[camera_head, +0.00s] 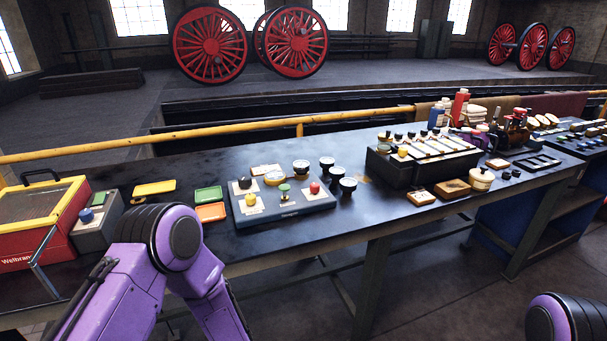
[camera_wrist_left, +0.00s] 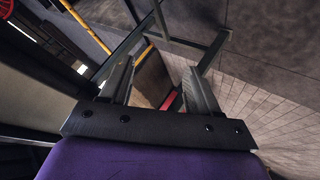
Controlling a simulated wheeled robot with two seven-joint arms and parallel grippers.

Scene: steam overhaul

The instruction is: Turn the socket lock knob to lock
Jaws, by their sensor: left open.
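I cannot tell for sure which knob is the socket lock knob. A blue knob (camera_head: 86,215) stands on a grey box (camera_head: 97,233) at the left of the bench. A grey panel (camera_head: 284,216) near the middle carries several knobs, among them a black knob (camera_head: 245,182), a yellow knob (camera_head: 250,199), a green knob (camera_head: 285,188) and a red knob (camera_head: 314,187). My left gripper (camera_wrist_left: 157,78) is open in the left wrist view, with nothing between its fingers. It is out of the head view, where only its arm shows. My right gripper is not in view.
A red and yellow case (camera_head: 40,215) with a black handle stands at the far left. Yellow, green and orange trays (camera_head: 210,212) lie beside the panel. A black stand (camera_head: 420,172) is farther right. Bare bench lies between.

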